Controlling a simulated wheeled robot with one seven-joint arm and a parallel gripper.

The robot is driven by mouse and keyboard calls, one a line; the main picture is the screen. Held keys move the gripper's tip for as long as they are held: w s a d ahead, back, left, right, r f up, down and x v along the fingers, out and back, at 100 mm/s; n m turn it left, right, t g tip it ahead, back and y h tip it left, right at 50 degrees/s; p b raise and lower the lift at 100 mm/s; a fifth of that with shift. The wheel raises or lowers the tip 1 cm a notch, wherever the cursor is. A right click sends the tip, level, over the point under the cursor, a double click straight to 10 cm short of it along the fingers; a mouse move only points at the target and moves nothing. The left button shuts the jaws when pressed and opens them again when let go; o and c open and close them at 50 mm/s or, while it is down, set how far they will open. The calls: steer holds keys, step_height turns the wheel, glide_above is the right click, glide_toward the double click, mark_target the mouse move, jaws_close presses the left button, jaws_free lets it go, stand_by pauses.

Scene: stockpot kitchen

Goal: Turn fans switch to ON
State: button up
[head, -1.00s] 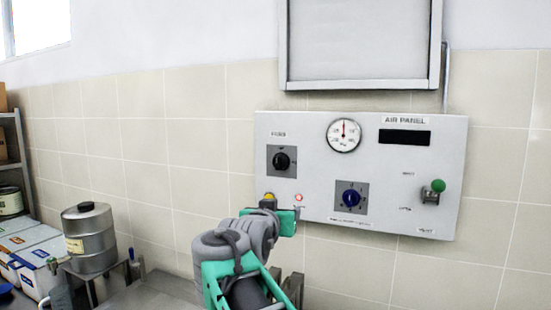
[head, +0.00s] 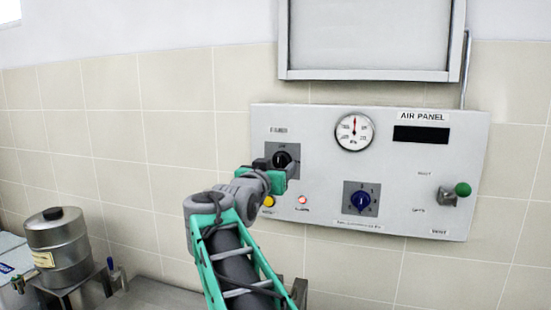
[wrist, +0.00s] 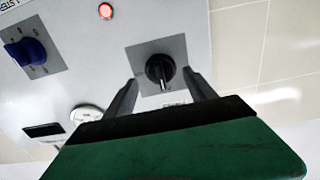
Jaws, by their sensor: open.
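The fans switch is a black rotary knob (head: 283,158) on a grey square plate at the left of the air panel (head: 400,180). In the wrist view, which is turned roughly upside down, the knob (wrist: 160,70) faces me with a pale pointer mark towards the partly hidden label above the switch. My gripper (head: 281,170) is at the switch in the head view and covers its lower part. In the wrist view the gripper (wrist: 160,78) is open, with one finger on each side of the knob. I cannot tell whether the fingers touch it.
A blue knob (head: 361,199), a round gauge (head: 354,131), a dark display (head: 421,135) and a green-tipped lever (head: 456,192) are on the panel. A yellow button (head: 268,201) and red light (head: 303,200) sit below the switch. A metal pot (head: 57,248) stands at left.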

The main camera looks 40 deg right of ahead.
mark_target(278, 164)
steer(key=shift+p+x, duration=0.45)
steer(key=shift+x, duration=1.15)
steer(key=shift+c, duration=0.3)
steer(key=c, duration=1.3)
steer(key=shift+f, duration=0.1)
